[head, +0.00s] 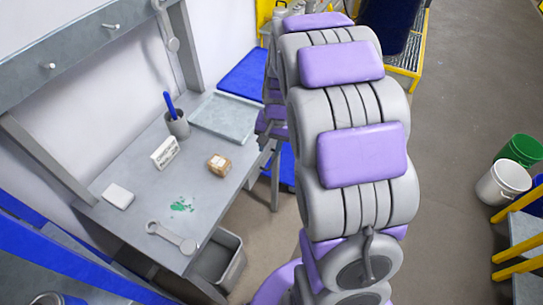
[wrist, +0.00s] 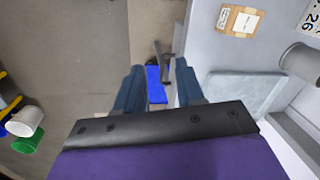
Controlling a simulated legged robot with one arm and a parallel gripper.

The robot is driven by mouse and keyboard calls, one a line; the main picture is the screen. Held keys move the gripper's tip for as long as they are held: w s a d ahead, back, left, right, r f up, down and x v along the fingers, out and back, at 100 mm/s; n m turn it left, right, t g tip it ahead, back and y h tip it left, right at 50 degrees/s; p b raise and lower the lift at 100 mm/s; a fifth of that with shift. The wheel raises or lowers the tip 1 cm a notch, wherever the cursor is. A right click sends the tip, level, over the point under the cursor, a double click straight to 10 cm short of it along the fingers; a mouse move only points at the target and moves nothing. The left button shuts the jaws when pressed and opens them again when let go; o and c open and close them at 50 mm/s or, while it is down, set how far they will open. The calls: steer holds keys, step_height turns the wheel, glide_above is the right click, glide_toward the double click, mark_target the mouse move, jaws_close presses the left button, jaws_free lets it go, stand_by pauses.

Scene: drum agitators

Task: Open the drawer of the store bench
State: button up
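The grey bench (head: 135,170), which I take for the store bench, stands on the left of the head view, and its top and edge show at right in the wrist view (wrist: 240,60). I cannot make out a drawer front or handle on it in either view. My gripper (wrist: 157,92) is open in the wrist view, its two dark blue fingers apart with nothing held between them. It is beside the bench's edge. A grey bar-like part (wrist: 162,62) and a blue patch (wrist: 155,88) show beyond and between the fingers. In the head view my arm hides most of the gripper.
Buckets (head: 503,183) and yellow-railed steps (head: 520,240) are at right; floor between is clear.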

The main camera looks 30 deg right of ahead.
steer(key=w+d+f+m+p, duration=0.25)
steer(key=w+d+f, duration=0.25)
steer(key=w+d, duration=0.25)
steer(key=t+b, duration=0.1)
steer(key=b, duration=0.2)
glide_toward(272, 163)
steer(key=f, duration=0.5)
steer(key=w+a+f, duration=0.1)
steer(key=f, duration=0.1)
steer(key=shift+f, duration=0.4)
steer(key=shift+d, duration=0.1)
steer(key=shift+c, duration=0.5)
jaws_close()
